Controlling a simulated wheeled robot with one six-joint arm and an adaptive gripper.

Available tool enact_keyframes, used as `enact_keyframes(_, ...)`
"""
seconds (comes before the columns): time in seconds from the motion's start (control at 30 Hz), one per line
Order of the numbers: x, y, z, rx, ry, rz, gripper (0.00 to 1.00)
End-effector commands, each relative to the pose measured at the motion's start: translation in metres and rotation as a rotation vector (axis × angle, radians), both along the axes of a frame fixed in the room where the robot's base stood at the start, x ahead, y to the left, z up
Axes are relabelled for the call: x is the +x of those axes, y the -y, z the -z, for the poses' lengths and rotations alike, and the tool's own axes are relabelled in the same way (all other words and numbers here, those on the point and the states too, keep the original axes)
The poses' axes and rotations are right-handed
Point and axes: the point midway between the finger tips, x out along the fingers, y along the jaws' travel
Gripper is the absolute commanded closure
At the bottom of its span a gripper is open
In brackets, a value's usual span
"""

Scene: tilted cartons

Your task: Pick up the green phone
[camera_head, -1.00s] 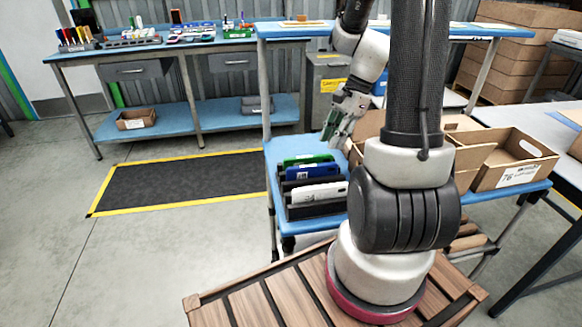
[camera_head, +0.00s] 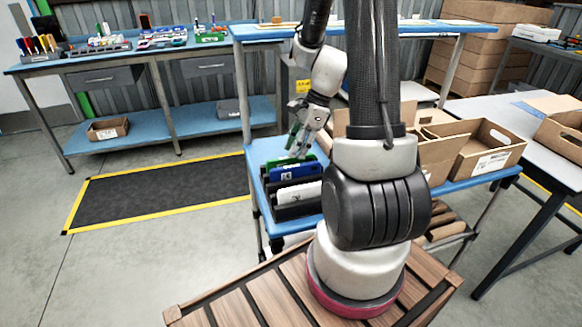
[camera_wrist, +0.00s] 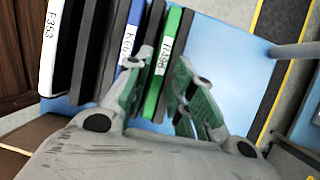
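The green phone (camera_wrist: 165,65) stands on edge in a dark rack, with a white label on its edge. In the head view the green phone (camera_head: 284,163) is the rearmost of the row, partly hidden by my gripper. My gripper (camera_wrist: 162,88) is open; its two green-padded fingers lie on either side of the green phone in the wrist view, one toward the blue phone and one on the outer side. In the head view my gripper (camera_head: 300,148) is just above the rack's rear end. Whether the fingers touch the phone I cannot tell.
A blue phone (camera_head: 292,172) and a white phone (camera_head: 298,193) stand in the same rack (camera_head: 300,211), close beside the green one. Open cartons (camera_head: 484,150) tilt on the cart to the right. The blue cart top (camera_wrist: 225,50) is bare beyond the green phone.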

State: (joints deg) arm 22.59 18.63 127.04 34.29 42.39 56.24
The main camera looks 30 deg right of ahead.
Motion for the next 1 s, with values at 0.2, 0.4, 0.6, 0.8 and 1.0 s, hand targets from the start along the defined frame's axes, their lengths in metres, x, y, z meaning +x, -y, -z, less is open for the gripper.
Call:
enact_keyframes(0.2,0.003,-0.011,0.027,0.001,-0.001,-0.002,0.76)
enact_keyframes(0.4,0.004,-0.012,0.030,0.000,0.000,-0.001,0.76)
enact_keyframes(0.6,0.004,-0.012,0.030,0.000,0.000,-0.001,1.00)
enact_keyframes(0.8,0.004,-0.012,0.030,0.000,0.000,-0.001,1.00)
enact_keyframes(1.0,0.005,-0.012,0.024,0.000,0.003,-0.001,1.00)
